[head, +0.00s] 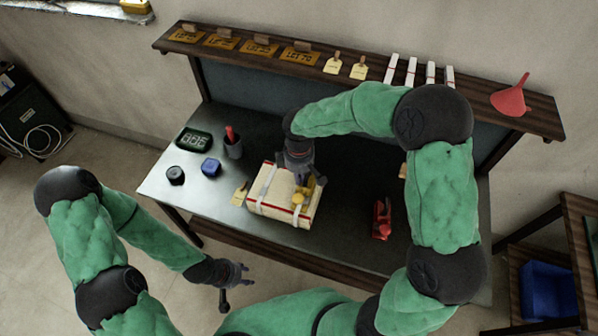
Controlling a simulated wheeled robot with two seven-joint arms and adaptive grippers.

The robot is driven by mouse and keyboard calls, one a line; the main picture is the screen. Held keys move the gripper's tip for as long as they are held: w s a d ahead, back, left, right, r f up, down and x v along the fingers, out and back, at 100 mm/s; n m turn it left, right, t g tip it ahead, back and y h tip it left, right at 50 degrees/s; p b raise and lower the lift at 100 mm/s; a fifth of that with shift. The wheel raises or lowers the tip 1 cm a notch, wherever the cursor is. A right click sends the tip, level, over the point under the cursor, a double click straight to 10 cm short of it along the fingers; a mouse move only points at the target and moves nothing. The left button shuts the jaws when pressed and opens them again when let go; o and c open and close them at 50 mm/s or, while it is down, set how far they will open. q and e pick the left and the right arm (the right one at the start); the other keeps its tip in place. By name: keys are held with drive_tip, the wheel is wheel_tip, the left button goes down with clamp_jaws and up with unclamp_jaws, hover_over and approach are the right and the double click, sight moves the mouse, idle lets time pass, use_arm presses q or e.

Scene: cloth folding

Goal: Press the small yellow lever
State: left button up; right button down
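A cream box (268,205) with red edging and pale straps lies on the grey bench. A small yellow part (298,199) with a rounded end, which looks like the lever, sits on the box's top toward its right side. My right gripper (308,182) points down over the box, just behind the yellow part. Its fingers are small and dark here, so I cannot tell whether they touch the part or are open or shut. My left gripper (243,275) hangs in front of the bench, empty, with its fingers apart.
A red tool (381,219) lies right of the box. A raised shelf (380,88) with tags and a red funnel (511,97) runs along the back.

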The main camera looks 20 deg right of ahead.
sight(299, 196)
wheel_tip(299, 196, down, 9)
drive_tip(key=shift+f, duration=0.1)
idle(0.3)
drive_tip(key=s+f+t+h+b, duration=0.1)
drive_tip(key=b, duration=0.6)
drive_tip(key=s+a+f+t+h+b, duration=0.1)
drive_tip(key=t+b, duration=0.1)
drive_tip(key=b, duration=0.5)
drive_tip(key=s+a+f+t+h+b, duration=0.1)
drive_tip(key=t+b, duration=0.1)
drive_tip(key=b, duration=0.5)
drive_tip(key=shift+f, duration=0.4)
drive_tip(key=shift+r, duration=0.15)
drive_tip(key=shift+r+p, duration=0.4)
drive_tip(key=shift+r, duration=0.25)
